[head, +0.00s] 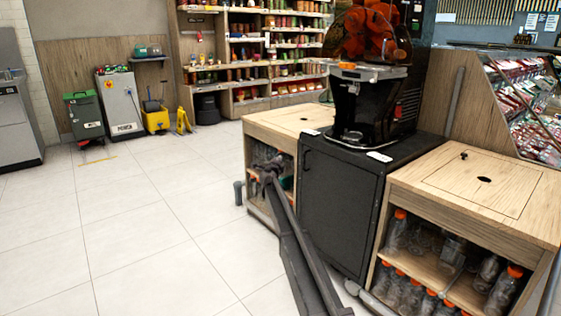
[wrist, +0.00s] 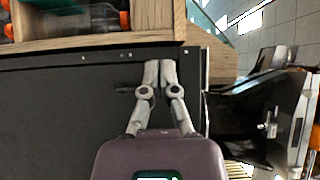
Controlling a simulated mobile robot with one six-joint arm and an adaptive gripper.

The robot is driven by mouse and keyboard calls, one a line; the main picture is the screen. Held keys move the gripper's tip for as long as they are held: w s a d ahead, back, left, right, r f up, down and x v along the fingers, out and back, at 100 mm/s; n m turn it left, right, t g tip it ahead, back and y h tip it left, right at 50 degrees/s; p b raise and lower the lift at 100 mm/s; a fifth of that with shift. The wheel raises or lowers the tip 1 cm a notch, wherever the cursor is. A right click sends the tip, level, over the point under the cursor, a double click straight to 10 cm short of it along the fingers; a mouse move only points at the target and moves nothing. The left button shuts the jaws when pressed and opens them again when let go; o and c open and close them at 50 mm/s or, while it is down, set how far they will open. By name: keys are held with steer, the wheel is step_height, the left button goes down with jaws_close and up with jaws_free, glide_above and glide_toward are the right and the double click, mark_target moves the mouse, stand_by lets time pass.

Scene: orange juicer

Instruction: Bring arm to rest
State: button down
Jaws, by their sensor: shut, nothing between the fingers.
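My arm reaches from the bottom of the head view toward the left wooden counter. My gripper (head: 266,174) is at its far end, in front of the bottle shelf of that counter and left of the black cabinet (head: 335,200). In the wrist view my gripper (wrist: 159,64) is shut, its two fingers together with nothing between them. Behind the fingers is a dark panel (wrist: 60,100) with a wooden edge along its top. The orange juicer (head: 372,85) stands on the black cabinet, with oranges in its top.
A wooden counter (head: 480,175) with several orange-capped bottles stands at the right. The left wooden counter (head: 295,119) has bottles inside. A green bin (head: 84,116), a yellow bucket (head: 156,120) and stocked shelves (head: 255,50) line the back. The tiled floor (head: 140,220) at the left is clear.

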steer(key=s+a+f+n+g+y+p, duration=0.1)
steer(key=s+f+n+g+y+p, duration=0.15)
steer(key=s+n+y, duration=0.85)
steer(key=s+a+f+n+g+y+p, duration=0.15)
steer(key=s+n+g, duration=0.35)
steer(key=s, duration=1.2)
steer(key=s+d+f+n+g+h+p, duration=0.1)
steer(key=s+d+f+n+g+h, duration=0.3)
steer(key=s, duration=0.8)
steer(key=s+d+f+m+g+h, duration=0.15)
steer(key=s+d, duration=0.45)
steer(key=s, duration=0.6)
steer(key=s+d+f+n+g+h+p, duration=0.1)
steer(key=s+d+f+n+g+h, duration=0.25)
steer(key=s, duration=0.85)
step_height(320, 180, up, 38)
steer(key=d+m+y+p, duration=0.1)
steer(key=d+p, duration=0.1)
steer(key=p, duration=3.6)
steer(key=shift+s+r+g, duration=0.15)
steer(key=shift+s+g, duration=0.2)
steer(key=shift+g, duration=0.1)
steer(key=shift+y, duration=0.25)
